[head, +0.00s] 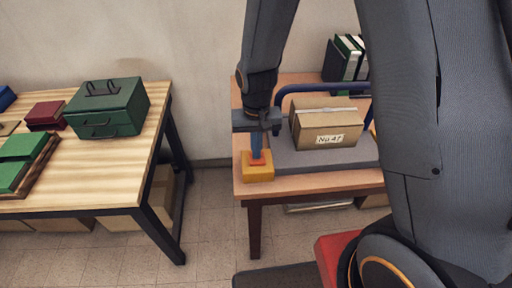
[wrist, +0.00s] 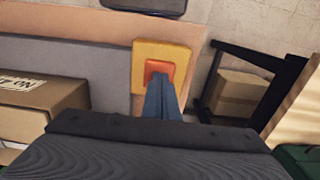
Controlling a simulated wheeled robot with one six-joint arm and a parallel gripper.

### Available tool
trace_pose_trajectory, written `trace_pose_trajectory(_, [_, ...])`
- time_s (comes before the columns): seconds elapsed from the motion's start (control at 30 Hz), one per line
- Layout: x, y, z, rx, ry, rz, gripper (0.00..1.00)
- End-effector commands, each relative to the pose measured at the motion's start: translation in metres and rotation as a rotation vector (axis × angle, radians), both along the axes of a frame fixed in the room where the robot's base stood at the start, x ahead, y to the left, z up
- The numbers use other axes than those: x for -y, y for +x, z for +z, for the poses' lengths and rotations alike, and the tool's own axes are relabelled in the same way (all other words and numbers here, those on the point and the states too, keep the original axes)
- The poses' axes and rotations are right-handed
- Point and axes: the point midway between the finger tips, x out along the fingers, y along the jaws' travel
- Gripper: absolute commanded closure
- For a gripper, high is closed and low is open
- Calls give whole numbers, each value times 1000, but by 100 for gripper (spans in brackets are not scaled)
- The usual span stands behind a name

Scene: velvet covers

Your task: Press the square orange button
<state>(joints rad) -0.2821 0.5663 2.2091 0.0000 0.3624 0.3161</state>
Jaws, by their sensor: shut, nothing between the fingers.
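The square orange button (head: 257,158) sits on a yellow box (head: 258,174) at the front left corner of the right-hand table. In the wrist view the button (wrist: 159,70) shows on top of the yellow box (wrist: 178,54). My gripper (head: 256,155) points down with its blue fingers closed together and empty. The fingertips are at the button and overlap it in both views. In the wrist view my gripper (wrist: 160,84) covers the lower part of the button. I cannot tell whether the tips touch it or are just above.
A cardboard box (head: 325,125) lies on a grey platform (head: 300,159) with a blue rail, right of the button. Binders (head: 345,58) stand at the back. A wooden table (head: 70,189) at the left holds a green toolbox (head: 107,108). A floor gap separates the tables.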

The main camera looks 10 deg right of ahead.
Motion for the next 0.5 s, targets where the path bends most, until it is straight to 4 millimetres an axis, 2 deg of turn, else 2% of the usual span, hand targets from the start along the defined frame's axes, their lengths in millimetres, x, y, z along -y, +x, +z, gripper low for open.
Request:
trace_pose_trajectory(0.03, [1, -2, -13, -6, -2, 0, 100])
trace_pose_trajectory(0.07, [1, -3, -14, -6, -2, 0, 100])
trace_pose_trajectory(0.37, [1, -3, -16, -14, -3, 1, 100])
trace_pose_trajectory(0.5, [1, -3, -10, -13, -3, 1, 100])
